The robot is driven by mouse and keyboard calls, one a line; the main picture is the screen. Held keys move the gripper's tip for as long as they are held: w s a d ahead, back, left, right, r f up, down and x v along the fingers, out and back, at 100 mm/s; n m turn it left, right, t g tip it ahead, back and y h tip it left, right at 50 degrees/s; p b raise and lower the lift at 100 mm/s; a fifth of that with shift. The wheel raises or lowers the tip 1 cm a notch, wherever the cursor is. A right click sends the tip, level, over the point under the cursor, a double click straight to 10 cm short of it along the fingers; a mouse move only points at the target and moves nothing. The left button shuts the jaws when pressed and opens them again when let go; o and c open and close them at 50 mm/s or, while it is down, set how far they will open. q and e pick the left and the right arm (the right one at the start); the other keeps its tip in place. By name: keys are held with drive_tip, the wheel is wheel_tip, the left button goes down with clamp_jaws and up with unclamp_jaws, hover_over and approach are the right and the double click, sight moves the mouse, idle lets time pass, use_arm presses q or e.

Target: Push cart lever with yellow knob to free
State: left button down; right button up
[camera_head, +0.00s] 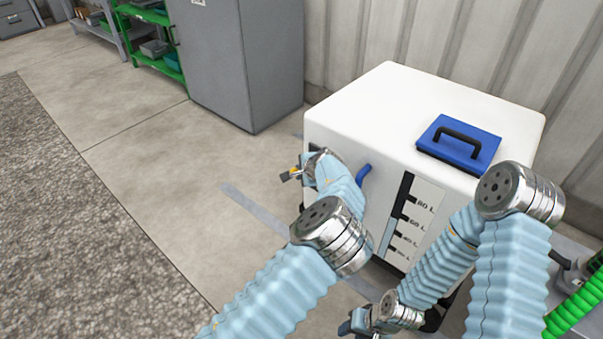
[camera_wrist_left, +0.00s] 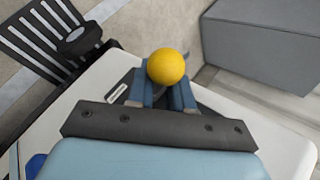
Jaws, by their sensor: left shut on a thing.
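The white cart (camera_head: 345,110) stands against the wall, with a blue lid (camera_head: 478,150) on top and a litre scale (camera_head: 412,215) on its front. The lever's yellow knob (camera_wrist_left: 167,67) shows in the left wrist view between the blue fingers of my left gripper (camera_wrist_left: 163,92), which is shut on it. In the head view my left gripper (camera_head: 297,172) is at the cart's left front edge, and only a small bit of yellow shows there. The lever's shaft is mostly hidden. My right gripper (camera_head: 360,322) is low, in front of the cart; its fingers are not clear.
A blue curved handle (camera_head: 363,174) sticks out of the cart's front near my left wrist. A grey cabinet (camera_head: 243,60) and a green shelf (camera_head: 150,45) stand behind to the left. Floor (camera_head: 165,165) left of the cart is clear. A green ribbed hose (camera_head: 580,305) lies at the right.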

use_arm(q)
drive_tip(key=shift+s+a, duration=0.1)
drive_tip(key=shift+a, duration=0.55)
drive_tip(key=c, duration=1.1)
unclamp_jaws()
drive_tip(key=shift+r, duration=0.1)
drive_tip(key=shift+d, duration=0.25)
drive_tip(key=shift+s+d+r, duration=0.1)
drive_tip(key=shift+s+r, duration=0.05)
drive_tip(key=b+v, duration=0.1)
drive_tip(key=v, duration=1.2)
drive_tip(key=shift+d, duration=0.1)
